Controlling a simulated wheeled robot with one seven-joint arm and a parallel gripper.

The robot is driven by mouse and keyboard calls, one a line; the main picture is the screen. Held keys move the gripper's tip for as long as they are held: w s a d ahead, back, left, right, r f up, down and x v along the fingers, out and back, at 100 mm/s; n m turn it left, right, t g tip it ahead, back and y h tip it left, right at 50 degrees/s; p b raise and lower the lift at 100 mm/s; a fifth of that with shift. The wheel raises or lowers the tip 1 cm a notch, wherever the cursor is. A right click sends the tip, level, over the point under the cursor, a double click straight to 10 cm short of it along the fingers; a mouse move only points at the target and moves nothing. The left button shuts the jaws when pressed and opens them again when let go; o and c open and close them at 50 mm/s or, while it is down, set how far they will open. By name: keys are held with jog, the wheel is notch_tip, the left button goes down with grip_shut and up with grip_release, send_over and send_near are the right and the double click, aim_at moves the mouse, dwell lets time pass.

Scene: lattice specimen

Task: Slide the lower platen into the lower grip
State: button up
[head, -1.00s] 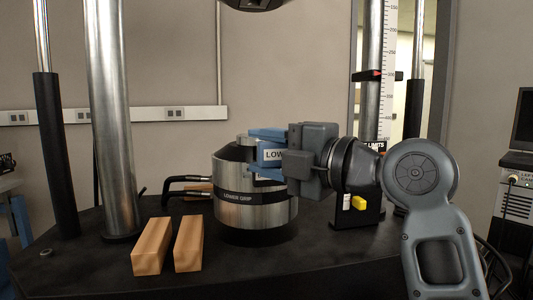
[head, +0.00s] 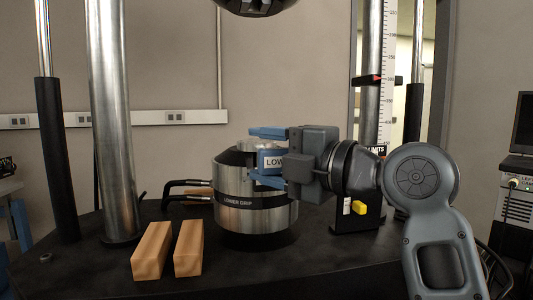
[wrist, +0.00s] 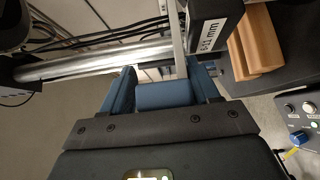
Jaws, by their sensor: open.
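The lower grip (head: 240,219) is a silver cylinder with a dark labelled band, upright on the black table. A silver round piece (head: 247,145), which I take to be the lower platen, sits at its dark sloping top. How deep it is seated is hidden. A blue block with a white label starting "LOW" (head: 272,161) stands beside it, apparently its handle. My gripper (head: 268,158) is open, one blue finger above the block and one below, with gaps. In the wrist view, a blue block (wrist: 162,95) lies between my open fingers (wrist: 162,88).
Two wooden blocks (head: 152,250) (head: 188,248) lie at the front left. Black bent rods (head: 185,188) lie left of the grip. A thick steel column (head: 110,120) stands left, and a black limits box with a yellow part (head: 358,208) stands right.

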jog(key=shift+o, duration=0.3)
jog(key=shift+f, duration=0.4)
jog(key=o, duration=0.4)
jog(key=shift+d, duration=0.25)
jog(key=shift+r+b+v, duration=0.15)
jog(key=shift+b+v, duration=0.2)
jog(key=shift+v, duration=0.8)
jog(key=shift+r+b+v, duration=0.15)
jog(key=shift+b+v, duration=0.2)
jog(key=shift+v, duration=0.75)
jog(key=shift+s, duration=0.1)
jog(key=v, duration=0.7)
jog(key=shift+s+d+b, duration=0.2)
jog(key=shift+d+b, duration=0.1)
jog(key=shift+b, duration=0.05)
